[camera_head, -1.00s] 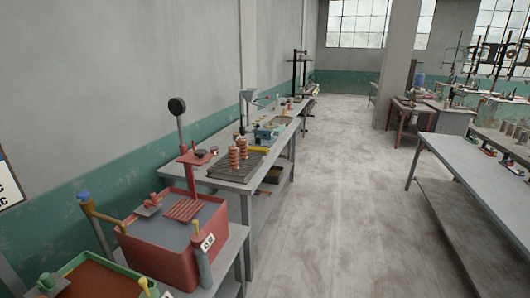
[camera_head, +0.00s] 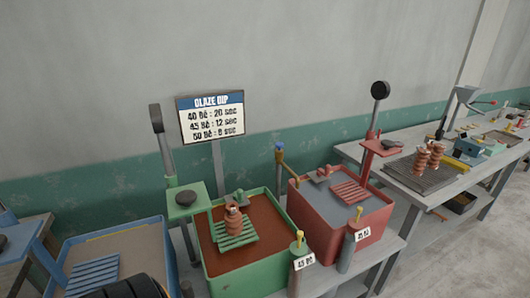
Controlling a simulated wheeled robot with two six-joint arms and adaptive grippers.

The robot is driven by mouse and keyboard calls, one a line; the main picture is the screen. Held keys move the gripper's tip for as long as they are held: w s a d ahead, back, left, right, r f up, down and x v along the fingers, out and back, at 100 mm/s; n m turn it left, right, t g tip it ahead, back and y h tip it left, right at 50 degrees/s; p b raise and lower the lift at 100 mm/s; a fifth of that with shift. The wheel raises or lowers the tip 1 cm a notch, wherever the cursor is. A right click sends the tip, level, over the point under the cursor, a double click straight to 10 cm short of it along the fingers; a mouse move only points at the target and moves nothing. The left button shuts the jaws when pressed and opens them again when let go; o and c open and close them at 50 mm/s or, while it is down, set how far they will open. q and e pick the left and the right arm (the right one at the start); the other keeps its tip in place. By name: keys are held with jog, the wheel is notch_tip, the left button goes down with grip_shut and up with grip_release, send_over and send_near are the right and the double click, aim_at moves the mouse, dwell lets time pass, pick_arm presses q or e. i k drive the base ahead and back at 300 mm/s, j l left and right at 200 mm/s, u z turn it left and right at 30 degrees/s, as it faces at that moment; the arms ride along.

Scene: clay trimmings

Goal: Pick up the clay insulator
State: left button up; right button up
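A ribbed reddish-brown clay insulator (camera_head: 234,222) stands upright on the green slatted rack (camera_head: 222,241) of the green glaze tank (camera_head: 270,277), above brown liquid. Two similar ribbed insulators, a left one (camera_head: 421,159) and a right one (camera_head: 436,155), stand close together on a dark grate (camera_head: 408,174) on the table further right.
A red tank (camera_head: 375,242) with an empty red rack adjoins the green one; a blue tank (camera_head: 75,250) is at left. Lever posts with black knobs rise by the tanks. A sign (camera_head: 211,117) reads glaze dip times. Open floor (camera_head: 465,260) lies at right.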

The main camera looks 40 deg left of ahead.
aim_at(233, 218)
jog(key=i+u, duration=0.1)
jog(key=u, duration=0.35)
jog(key=l+u, duration=0.15)
jog(key=u, duration=0.3)
jog(key=i+l+u, duration=0.1)
jog(key=u, duration=0.35)
jog(key=l, duration=0.1)
